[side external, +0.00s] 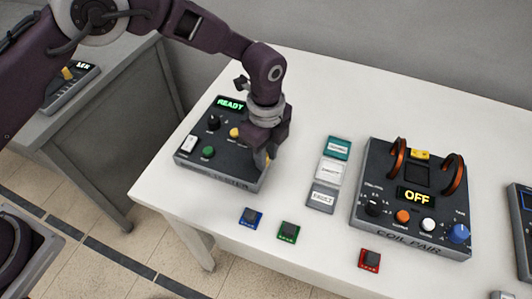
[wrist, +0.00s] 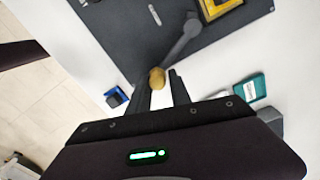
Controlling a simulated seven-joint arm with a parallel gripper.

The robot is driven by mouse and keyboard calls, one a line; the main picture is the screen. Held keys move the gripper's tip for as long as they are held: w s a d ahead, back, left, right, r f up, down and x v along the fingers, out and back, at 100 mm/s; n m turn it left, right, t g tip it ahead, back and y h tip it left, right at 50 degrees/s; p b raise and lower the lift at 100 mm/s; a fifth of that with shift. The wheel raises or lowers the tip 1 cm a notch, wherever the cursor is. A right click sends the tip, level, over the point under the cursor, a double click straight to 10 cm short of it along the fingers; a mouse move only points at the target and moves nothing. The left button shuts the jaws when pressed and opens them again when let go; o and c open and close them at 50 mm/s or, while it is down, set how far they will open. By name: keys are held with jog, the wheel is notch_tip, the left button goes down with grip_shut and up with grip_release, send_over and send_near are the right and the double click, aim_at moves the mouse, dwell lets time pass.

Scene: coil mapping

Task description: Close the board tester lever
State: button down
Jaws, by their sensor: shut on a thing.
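The board tester (side external: 222,181) is a dark box at the left of the white table, its display (side external: 231,104) reading READY in green. My gripper (side external: 265,160) is at the tester's right side and hides part of its top. In the wrist view, a grey lever (wrist: 180,45) runs from a pivot near a yellow-framed part (wrist: 218,8) to a yellow ball knob (wrist: 157,76). My gripper's fingers (wrist: 163,94) are shut on the knob end of the lever. The lever is mostly hidden behind my gripper in the side view.
Teal, white and grey blocks (side external: 328,172) lie right of the tester. The coil pair box (side external: 415,240), reading OFF, stands further right. Small blue (side external: 251,218), green (side external: 289,232) and red (side external: 369,260) pieces lie near the front edge. The table behind is clear.

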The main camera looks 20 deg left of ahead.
aim_at(235, 155)
jog(key=shift+a, duration=0.3)
jog(key=a+m, duration=0.2)
jog(key=m, duration=0.1)
jog(key=shift+s, duration=0.35)
jog(key=a+m, duration=0.2)
jog(key=m, duration=0.1)
jog(key=shift+s+a+m, duration=0.1)
jog(key=shift+a+m, duration=0.1)
jog(key=shift+m, duration=0.1)
jog(key=a+m, duration=0.2)
jog(key=m, duration=0.1)
jog(key=shift+w, duration=0.25)
jog(key=shift+w+a+m, duration=0.35)
jog(key=shift+a+m, duration=0.3)
jog(key=shift+m, duration=0.35)
jog(key=shift+w+a, duration=0.1)
jog(key=c, duration=1.3)
grip_release()
jog(key=shift+r, duration=0.1)
